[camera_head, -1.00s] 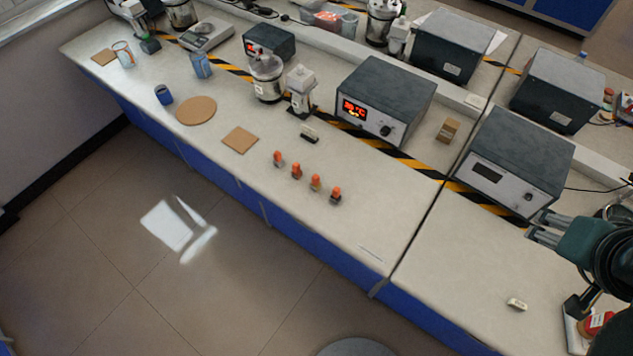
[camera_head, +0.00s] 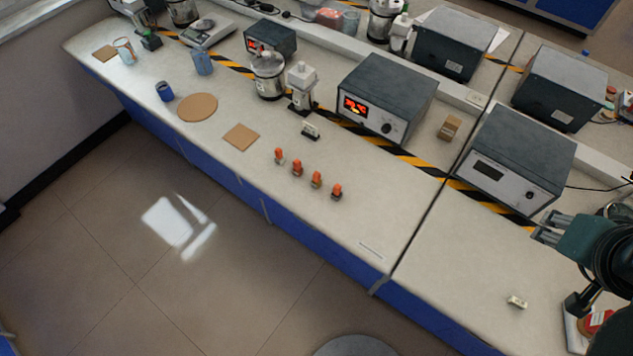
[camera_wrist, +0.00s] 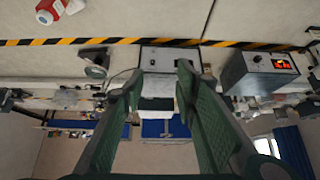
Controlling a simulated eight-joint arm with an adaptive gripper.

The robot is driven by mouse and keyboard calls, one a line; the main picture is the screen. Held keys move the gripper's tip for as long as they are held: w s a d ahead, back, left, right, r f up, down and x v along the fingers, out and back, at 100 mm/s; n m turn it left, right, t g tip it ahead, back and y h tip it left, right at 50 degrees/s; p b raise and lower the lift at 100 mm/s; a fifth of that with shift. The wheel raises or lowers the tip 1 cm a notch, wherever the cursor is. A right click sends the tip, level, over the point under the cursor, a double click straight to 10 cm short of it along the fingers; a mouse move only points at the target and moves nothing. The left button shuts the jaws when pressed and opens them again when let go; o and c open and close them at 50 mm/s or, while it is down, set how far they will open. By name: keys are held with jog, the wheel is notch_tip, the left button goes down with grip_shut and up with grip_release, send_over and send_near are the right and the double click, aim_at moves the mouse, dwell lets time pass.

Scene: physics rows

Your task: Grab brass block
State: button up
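Several small blocks with orange tops stand upright in a row near the front edge of the bench. The third from the left (camera_head: 316,181) has a yellowish base and looks like the brass block, though it is small in the picture. Its neighbours are the second block (camera_head: 297,169) with a reddish-brown base, and the fourth block (camera_head: 336,193) with a dark base. My gripper (camera_head: 541,229) is at the far right of the head view, well away from the row. In the wrist view my gripper (camera_wrist: 160,72) shows its two fingers apart with nothing held between them.
A grey instrument box (camera_head: 512,160) stands just left of my gripper. Another box with a red display (camera_head: 386,95) stands behind the row. A cork mat (camera_head: 241,137) lies left of the blocks. A small white piece (camera_head: 517,302) lies at the right. The bench between is mostly clear.

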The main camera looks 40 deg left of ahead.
jog(key=w+a+f+n+g+y+b, duration=0.15)
jog(key=w+a+n, duration=0.5)
jog(key=a, duration=0.75)
jog(key=n+g+h+b, duration=0.2)
jog(key=n+g, duration=0.4)
jog(key=n, duration=0.5)
send_over(315, 173)
jog(key=shift+t+y, duration=0.25)
jog(key=f, duration=2.6)
jog(key=shift+w+d+f, duration=0.2)
jog(key=shift+d+f, duration=0.05)
jog(key=shift+f, duration=0.05)
jog(key=shift+s+a+f+n, duration=0.2)
jog(key=shift+a+f+n, duration=0.05)
jog(key=shift+f, duration=0.15)
jog(key=shift+f, duration=1.15)
